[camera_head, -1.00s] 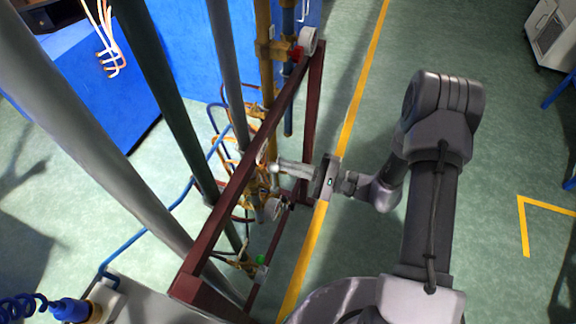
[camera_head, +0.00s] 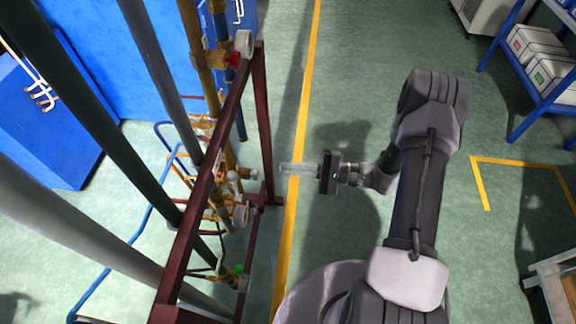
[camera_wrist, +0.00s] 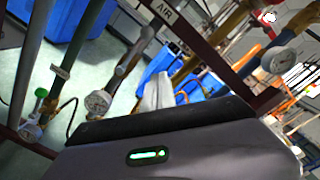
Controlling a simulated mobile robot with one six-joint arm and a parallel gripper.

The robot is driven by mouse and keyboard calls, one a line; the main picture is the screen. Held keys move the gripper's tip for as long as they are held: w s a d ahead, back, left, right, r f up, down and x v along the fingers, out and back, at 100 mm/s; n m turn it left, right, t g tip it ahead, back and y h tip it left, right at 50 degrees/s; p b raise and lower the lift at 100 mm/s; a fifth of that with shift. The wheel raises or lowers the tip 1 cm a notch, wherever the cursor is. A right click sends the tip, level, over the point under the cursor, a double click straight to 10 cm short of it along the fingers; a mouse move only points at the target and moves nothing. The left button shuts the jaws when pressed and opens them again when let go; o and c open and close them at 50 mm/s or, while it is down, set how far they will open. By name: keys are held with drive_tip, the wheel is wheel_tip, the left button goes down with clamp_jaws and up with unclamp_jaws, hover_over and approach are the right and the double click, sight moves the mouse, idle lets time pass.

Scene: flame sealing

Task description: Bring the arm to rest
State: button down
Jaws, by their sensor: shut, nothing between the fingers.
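My gripper (camera_head: 298,169) is shut and empty in the head view. Its pale fingers point left toward the pipe rack and are apart from it, over the yellow floor line. In the wrist view my gripper (camera_wrist: 156,92) shows as closed fingers beyond the dark gripper body. My arm reaches up from the base at lower right and bends at the elbow.
A dark red frame (camera_head: 259,125) with pipes, gauges and valves stands left of my gripper. A red valve (camera_head: 233,60) sits near its top. A blue shelf (camera_head: 541,103) with boxes is at upper right. Green floor right of the yellow line (camera_head: 303,95) is mostly clear.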

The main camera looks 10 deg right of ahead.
drive_tip(key=s+a+r+n+g+h, duration=0.35)
drive_tip(key=r+g, duration=0.25)
drive_tip(key=r, duration=0.3)
drive_tip(key=s+d+r+n+t+h, duration=0.2)
drive_tip(key=s+r+t+h, duration=0.4)
drive_tip(key=s+r+h, duration=0.6)
wheel_tip(320, 180, up, 3)
drive_tip(key=s+n, duration=0.1)
drive_tip(key=s, duration=0.1)
drive_tip(key=shift+s+d+r, duration=0.15)
drive_tip(key=shift+s+d, duration=0.15)
drive_tip(key=shift+d, duration=0.05)
